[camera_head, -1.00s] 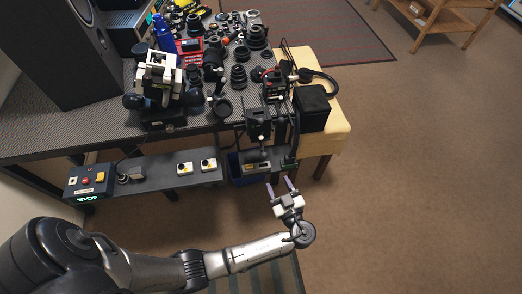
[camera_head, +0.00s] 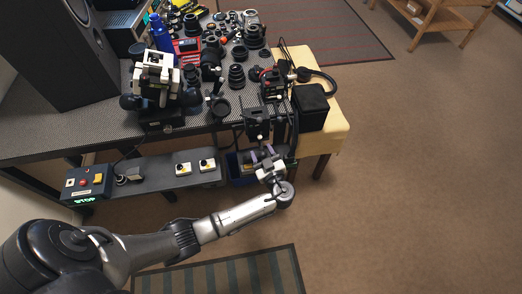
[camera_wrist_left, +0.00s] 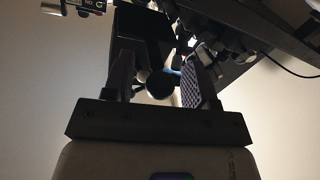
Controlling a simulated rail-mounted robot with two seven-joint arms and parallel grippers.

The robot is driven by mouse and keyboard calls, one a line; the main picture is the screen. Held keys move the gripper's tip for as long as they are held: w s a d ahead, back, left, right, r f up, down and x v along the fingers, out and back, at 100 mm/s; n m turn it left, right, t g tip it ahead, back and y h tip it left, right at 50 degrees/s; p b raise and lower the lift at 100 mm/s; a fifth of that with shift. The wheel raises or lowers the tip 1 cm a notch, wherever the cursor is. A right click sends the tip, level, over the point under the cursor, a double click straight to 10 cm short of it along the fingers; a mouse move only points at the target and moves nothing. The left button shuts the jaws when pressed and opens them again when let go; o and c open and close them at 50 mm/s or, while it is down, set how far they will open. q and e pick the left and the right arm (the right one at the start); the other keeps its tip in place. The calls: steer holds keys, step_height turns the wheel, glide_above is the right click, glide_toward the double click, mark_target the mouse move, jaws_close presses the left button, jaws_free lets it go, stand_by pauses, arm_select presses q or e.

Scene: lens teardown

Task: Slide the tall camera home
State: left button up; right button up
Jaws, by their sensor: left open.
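I cannot tell for sure which unit is the tall camera. A black upright unit (camera_head: 257,122) stands at the bench's front edge, right of centre, above a low shelf. My left gripper (camera_head: 262,153) is open just below and in front of it, fingers pointing toward the bench. In the left wrist view the two fingers (camera_wrist_left: 161,80) stand apart, with a dark round knob-like part (camera_wrist_left: 158,84) showing between them. I cannot tell whether they touch it. A black and white unit (camera_head: 158,80) stands on the bench further left. My right gripper is not in view.
A control box (camera_head: 87,184) with a green STOP display and small switch boxes (camera_head: 183,169) sit along the lower shelf. Lens parts (camera_head: 236,76) crowd the bench. A black box (camera_head: 310,106) sits on the yellow stand (camera_head: 335,135) at right. The floor at right is clear.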

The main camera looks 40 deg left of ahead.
arm_select(q)
steer(key=shift+w+a, duration=0.25)
steer(key=shift+a, duration=0.25)
jaws_close()
stand_by(0.3)
